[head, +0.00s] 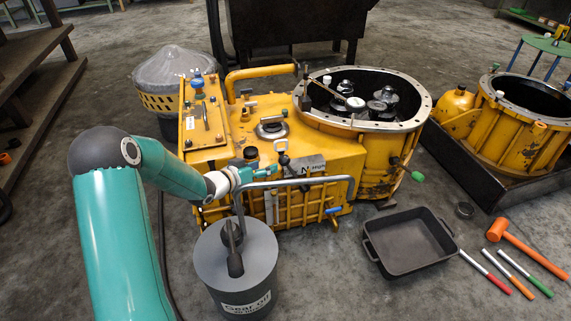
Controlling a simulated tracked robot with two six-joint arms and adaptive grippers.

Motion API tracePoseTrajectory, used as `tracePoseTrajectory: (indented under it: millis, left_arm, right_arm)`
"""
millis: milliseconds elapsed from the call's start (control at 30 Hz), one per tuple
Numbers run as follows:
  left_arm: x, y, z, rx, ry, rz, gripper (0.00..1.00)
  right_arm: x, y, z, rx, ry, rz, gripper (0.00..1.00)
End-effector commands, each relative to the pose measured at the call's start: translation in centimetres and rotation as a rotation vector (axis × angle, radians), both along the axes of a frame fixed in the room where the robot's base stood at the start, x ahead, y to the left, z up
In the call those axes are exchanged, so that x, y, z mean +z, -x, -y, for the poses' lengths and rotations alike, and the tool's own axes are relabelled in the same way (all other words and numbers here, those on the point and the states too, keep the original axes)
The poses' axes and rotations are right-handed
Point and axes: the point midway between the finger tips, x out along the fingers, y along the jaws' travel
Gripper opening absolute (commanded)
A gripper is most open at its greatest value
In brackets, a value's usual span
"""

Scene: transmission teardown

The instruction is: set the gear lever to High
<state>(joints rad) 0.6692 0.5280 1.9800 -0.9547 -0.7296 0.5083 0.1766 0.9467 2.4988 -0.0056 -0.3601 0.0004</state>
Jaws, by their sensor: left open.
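The yellow transmission housing (340,165) stands in the middle of the head view. On its near side is a grey plate (312,166) lettered "N" and "High". A small lever with a pale knob (281,146) stands just left of that plate; I take it to be the gear lever. Its lower part is partly hidden by my gripper, so its exact setting cannot be told. My left gripper (274,172) reaches in from the left, open, with its teal fingers close to the lever. Whether they touch it cannot be told. My right gripper is not in view.
A grey bent pipe (300,182) runs close below my left gripper. A grey gear oil container (262,262) stands on the floor in front. A black tray (410,243), an orange mallet (520,240) and several coloured-handled tools lie at the right. A second yellow housing (510,130) stands beyond.

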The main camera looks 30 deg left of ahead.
Motion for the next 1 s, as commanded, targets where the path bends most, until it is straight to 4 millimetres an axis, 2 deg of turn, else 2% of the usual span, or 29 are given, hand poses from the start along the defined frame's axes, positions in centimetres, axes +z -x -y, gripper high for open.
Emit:
tracePoseTrajectory:
  millis: [300, 500, 700, 1000]
  left_arm:
    - [-2.5, -5.5, 0.8, -0.005, 0.0, 0.001, 0.64]
    - [-3.5, -8.4, 1.1, -0.005, -0.001, 0.002, 0.64]
    - [-3.8, -9.8, 1.3, -0.006, -0.001, 0.001, 0.64]
    - [-3.8, -9.9, 1.3, -0.005, 0.0, -0.001, 0.62]
  right_arm:
    - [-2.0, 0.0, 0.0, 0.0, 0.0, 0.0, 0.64]
    - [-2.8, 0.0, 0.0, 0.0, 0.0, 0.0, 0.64]
    - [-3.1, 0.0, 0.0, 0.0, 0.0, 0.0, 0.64]
    - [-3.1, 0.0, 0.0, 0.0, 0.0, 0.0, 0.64]
